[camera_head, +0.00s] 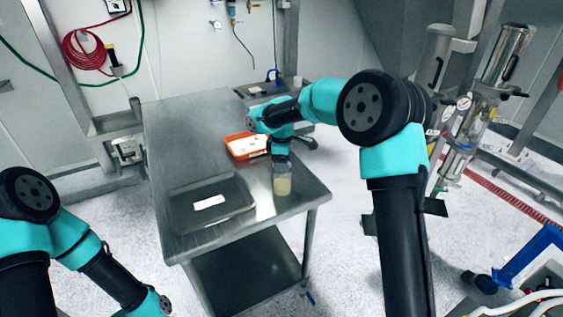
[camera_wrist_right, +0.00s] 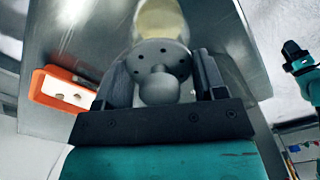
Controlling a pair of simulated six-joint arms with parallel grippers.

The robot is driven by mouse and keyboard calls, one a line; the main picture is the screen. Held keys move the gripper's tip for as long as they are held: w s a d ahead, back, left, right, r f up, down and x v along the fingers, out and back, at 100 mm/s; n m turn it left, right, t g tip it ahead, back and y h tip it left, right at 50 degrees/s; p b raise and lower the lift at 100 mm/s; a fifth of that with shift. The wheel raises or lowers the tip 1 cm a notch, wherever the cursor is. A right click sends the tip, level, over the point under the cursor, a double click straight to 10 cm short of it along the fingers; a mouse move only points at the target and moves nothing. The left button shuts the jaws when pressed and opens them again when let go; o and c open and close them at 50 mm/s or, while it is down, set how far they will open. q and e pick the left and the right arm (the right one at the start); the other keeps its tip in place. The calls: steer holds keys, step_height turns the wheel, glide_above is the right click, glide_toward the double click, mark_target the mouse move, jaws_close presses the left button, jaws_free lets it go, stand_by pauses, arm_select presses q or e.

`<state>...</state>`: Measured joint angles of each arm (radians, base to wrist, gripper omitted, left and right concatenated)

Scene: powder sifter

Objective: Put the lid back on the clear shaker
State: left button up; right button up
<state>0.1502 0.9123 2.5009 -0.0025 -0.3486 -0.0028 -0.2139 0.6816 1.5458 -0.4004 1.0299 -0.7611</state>
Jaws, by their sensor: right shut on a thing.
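The clear shaker (camera_head: 282,186) stands upright near the right edge of the metal table, with pale yellow powder inside. It also shows at the top of the right wrist view (camera_wrist_right: 160,18). The grey lid (camera_wrist_right: 158,55), a round disc with small holes and a rounded knob, is between the fingers of my right gripper (camera_wrist_right: 161,68), which is shut on it. The lid is at the shaker's mouth; I cannot tell whether it is seated or slightly above. In the head view my right gripper (camera_head: 281,160) is directly above the shaker. My left arm leaves the head view at bottom left, its gripper out of sight.
An orange tray (camera_head: 233,147) with white items lies behind and left of the shaker. A dark flat plate (camera_head: 240,211) with a white label is at the table's front. The table (camera_head: 185,125) is clear at the back left.

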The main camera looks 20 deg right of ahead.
steer(key=o, duration=1)
steer(key=shift+o, duration=0.5)
steer(key=shift+r, duration=3.5)
steer(key=shift+c, duration=0.3)
jaws_close()
steer(key=shift+f, duration=2)
